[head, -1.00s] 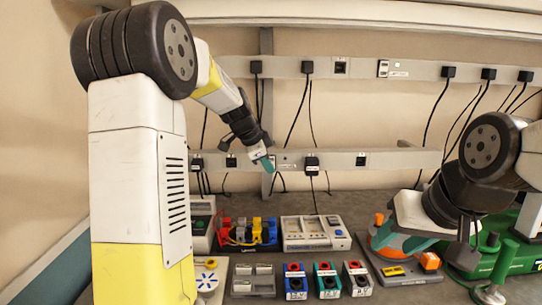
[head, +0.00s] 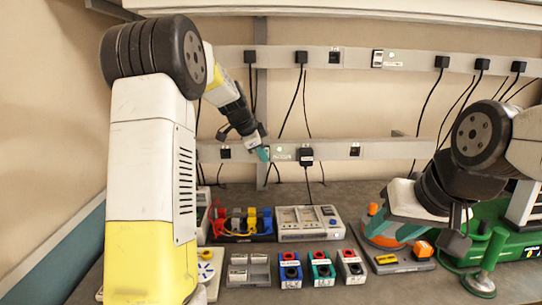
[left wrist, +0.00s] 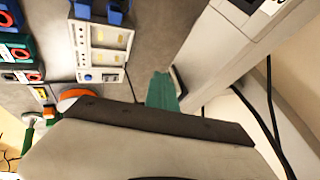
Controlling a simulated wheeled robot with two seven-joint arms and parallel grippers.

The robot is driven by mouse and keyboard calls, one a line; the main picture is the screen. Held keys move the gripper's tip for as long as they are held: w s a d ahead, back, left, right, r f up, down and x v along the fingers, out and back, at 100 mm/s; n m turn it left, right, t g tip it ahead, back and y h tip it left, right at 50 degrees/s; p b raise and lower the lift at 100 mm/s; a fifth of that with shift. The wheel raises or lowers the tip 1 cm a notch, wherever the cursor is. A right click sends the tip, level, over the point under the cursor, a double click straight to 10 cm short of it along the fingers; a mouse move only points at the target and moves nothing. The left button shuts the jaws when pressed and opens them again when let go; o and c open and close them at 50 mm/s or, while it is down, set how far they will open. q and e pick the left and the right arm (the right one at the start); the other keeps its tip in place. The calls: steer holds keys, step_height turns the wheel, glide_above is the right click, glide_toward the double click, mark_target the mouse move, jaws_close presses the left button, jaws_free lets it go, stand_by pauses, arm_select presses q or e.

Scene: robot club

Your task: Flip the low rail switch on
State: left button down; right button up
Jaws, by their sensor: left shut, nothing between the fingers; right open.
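The low rail (head: 400,147) is a grey strip along the back wall. My left gripper (head: 263,153) is shut and empty, its teal tip at the rail's front beside a small pale label (head: 284,153). The low rail switch cannot be made out; the gripper may cover it. In the left wrist view my left gripper's teal finger (left wrist: 161,92) shows close to the rail (left wrist: 225,45); contact cannot be told. My right gripper (head: 412,234) is open, low at the right over the bench, partly in front of an orange and grey tool.
A labelled black plug (head: 306,156) sits on the low rail right of my left gripper. An upper rail (head: 430,68) carries plugs and a black-and-white switch (head: 377,58). Cables hang between the rails. A grey meter box (head: 308,222) and several small coloured boxes stand on the bench below.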

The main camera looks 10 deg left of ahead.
arm_select(q)
steer(key=shift+r, duration=0.9)
